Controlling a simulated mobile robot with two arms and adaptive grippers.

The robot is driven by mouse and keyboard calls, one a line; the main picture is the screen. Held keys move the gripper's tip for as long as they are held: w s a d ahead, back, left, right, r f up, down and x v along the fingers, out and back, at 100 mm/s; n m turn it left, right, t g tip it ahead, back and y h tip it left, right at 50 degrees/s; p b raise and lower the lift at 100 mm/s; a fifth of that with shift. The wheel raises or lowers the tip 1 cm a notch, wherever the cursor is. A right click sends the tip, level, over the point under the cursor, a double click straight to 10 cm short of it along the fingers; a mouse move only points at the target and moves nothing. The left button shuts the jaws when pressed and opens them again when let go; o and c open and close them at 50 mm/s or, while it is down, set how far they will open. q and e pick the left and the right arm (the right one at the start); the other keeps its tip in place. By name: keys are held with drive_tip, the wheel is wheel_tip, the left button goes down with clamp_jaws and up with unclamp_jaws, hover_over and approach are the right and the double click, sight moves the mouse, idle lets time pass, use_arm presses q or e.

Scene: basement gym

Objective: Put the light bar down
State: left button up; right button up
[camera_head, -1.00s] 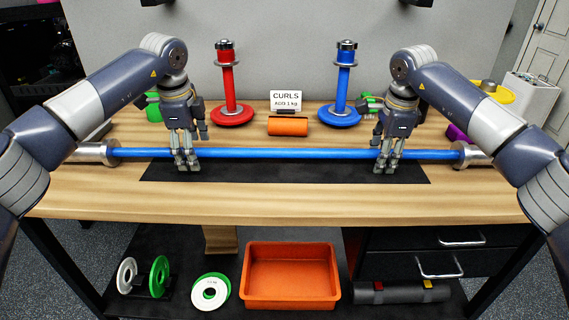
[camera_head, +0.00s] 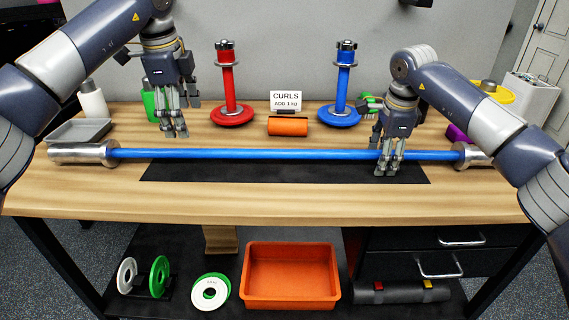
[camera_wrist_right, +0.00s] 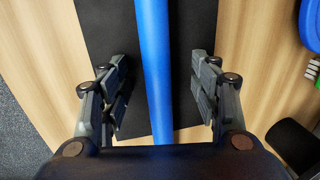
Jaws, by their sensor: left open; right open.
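The light bar (camera_head: 270,154) is a blue bar with silver sleeves at both ends. It lies level across the black mat (camera_head: 270,173) on the wooden bench. My left gripper (camera_head: 172,134) is open and empty, raised above and behind the bar's left part. My right gripper (camera_head: 388,172) is open at the bar's right part, with its fingers on either side of the bar. In the right wrist view the bar (camera_wrist_right: 155,60) runs between the spread fingers (camera_wrist_right: 160,90), with gaps on both sides.
A red post (camera_head: 229,85) and a blue post (camera_head: 344,85) stand behind the bar, with a CURLS sign (camera_head: 286,100) and an orange roller (camera_head: 288,126) between them. A grey tray (camera_head: 80,132) sits at left. Below are an orange bin (camera_head: 291,275) and weight plates (camera_head: 210,291).

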drive_tip(key=shift+o, duration=0.5)
drive_tip(key=shift+r, duration=0.1)
wheel_tip(320, 180, up, 12)
drive_tip(key=s, duration=0.2)
drive_tip(key=shift+s+f, duration=0.2)
drive_tip(key=shift+f, duration=0.1)
